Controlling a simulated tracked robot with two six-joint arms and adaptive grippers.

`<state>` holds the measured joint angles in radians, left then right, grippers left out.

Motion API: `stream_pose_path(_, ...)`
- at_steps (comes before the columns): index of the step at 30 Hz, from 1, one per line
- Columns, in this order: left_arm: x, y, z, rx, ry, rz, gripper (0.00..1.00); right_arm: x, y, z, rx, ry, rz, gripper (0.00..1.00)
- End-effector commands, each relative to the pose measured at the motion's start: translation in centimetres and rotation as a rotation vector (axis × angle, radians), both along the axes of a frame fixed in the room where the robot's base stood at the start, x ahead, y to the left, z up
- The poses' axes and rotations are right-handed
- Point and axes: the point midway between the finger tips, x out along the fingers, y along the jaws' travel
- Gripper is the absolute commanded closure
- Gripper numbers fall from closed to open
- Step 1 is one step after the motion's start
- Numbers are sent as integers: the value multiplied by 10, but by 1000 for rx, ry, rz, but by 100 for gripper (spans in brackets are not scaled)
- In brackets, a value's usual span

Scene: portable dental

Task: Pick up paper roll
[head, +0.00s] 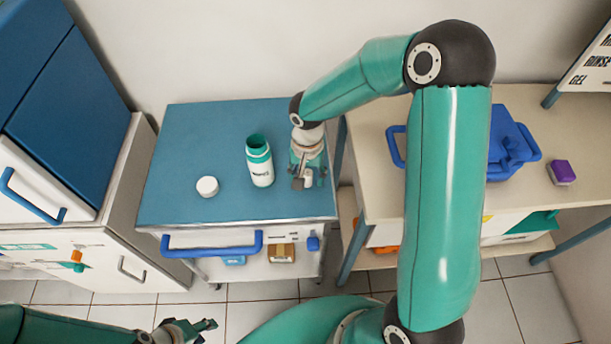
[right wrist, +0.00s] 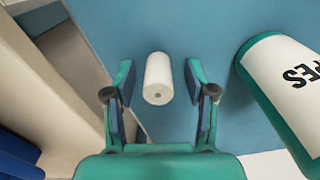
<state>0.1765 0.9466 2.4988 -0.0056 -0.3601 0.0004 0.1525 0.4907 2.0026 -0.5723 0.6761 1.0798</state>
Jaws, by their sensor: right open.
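The paper roll (right wrist: 158,70) is a small white cylinder on the blue cart top. In the right wrist view it stands between the two fingers of my right gripper (right wrist: 159,82), with a gap on each side. My right gripper (head: 308,182) is open, low over the right side of the cart in the head view. There the roll is mostly hidden by the fingers. My left gripper (head: 200,328) is at the bottom of the head view, away from the cart; its opening is unclear.
An open green-and-white wipes canister (head: 260,165) stands close beside my right gripper. A white round lid (head: 207,187) lies farther left on the cart top (head: 190,135). A beige table (head: 375,180) with a blue container (head: 508,150) and a purple block (head: 562,172) is at right.

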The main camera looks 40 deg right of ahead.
Motion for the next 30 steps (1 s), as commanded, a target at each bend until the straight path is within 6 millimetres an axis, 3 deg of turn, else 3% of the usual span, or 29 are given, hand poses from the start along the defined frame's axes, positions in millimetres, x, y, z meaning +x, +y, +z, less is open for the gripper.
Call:
stream_pose_path(8, 0, 0, 0, 0, 0, 0, 60, 0, 0, -4, 0, 0, -1, 44)
stream_pose_path(17, 0, 0, 0, 0, 0, 0, 60, 0, 0, -3, 1, -1, -1, 94)
stream_pose_path(30, 0, 0, 0, 0, 0, 0, 60, 1, 0, 2, -1, -3, 0, 94)
